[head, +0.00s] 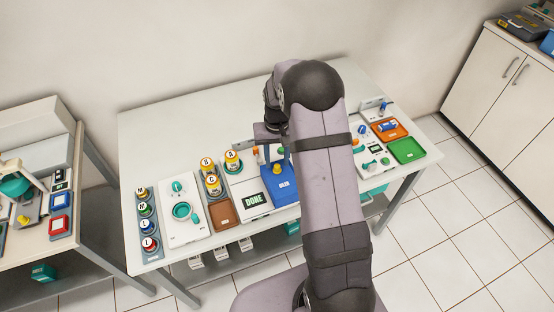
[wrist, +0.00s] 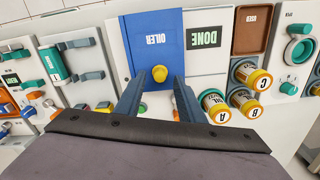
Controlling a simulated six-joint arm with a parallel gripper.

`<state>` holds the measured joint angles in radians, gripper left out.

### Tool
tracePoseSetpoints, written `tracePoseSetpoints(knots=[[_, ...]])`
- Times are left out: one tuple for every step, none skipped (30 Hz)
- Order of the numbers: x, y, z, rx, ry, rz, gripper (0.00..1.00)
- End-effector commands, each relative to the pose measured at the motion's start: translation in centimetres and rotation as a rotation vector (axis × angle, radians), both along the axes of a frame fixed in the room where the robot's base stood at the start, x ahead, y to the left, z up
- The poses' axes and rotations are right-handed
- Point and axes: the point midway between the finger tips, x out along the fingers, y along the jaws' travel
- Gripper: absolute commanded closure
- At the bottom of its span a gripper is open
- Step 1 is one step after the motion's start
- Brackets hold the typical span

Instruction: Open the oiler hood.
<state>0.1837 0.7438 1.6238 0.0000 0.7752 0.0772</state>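The oiler hood (wrist: 140,52) is a blue panel marked OILER with a yellow knob (wrist: 159,74) near one edge. It appears lowered flat over its station. In the head view the blue hood (head: 281,190) shows beside the DONE display, partly hidden by my arm. My gripper (wrist: 157,86) is open, its two dark fingers apart, with the knob seen between them in the wrist view. I cannot tell whether either finger touches the knob. In the head view the gripper (head: 272,148) is largely hidden behind my arm.
The DONE display (wrist: 205,38) adjoins the hood. Yellow-capped jars A (wrist: 216,108), B and C stand close by. A brown USED tray (wrist: 252,30) lies beyond the display. Orange (head: 390,130) and green (head: 407,151) trays are at the right. The table's back strip (head: 190,115) is clear.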

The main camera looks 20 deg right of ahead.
Motion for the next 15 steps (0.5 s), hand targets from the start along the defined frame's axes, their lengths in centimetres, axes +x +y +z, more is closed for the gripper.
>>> tracePoseSetpoints(knots=[[-0.1,0.0,-0.4,0.001,0.004,0.0,0.65],[0.0,0.0,-0.7,0.001,0.003,0.0,0.65],[0.0,0.0,-1.0,0.0,0.001,0.0,0.65],[0.0,0.0,-1.2,0.001,0.002,0.0,0.65],[0.0,0.0,-1.4,0.001,0.002,0.0,0.65],[0.0,0.0,-1.6,0.0,0.001,0.0,0.65],[0.0,0.0,-1.8,0.0,0.0,0.0,0.65],[0.0,0.0,-1.9,0.0,-0.001,0.0,0.65],[0.0,0.0,-2.0,0.0,-0.001,0.0,0.65],[0.0,0.0,-2.0,-0.001,-0.002,0.0,0.65],[0.0,0.0,-2.0,-0.001,-0.002,0.0,0.65],[0.0,0.0,-2.1,-0.001,-0.002,0.0,0.65],[0.1,0.0,-2.1,-0.001,-0.002,0.0,0.65],[0.0,0.0,-2.1,-0.001,-0.002,0.0,0.65],[0.0,0.0,-2.1,-0.001,-0.002,0.0,0.65]])
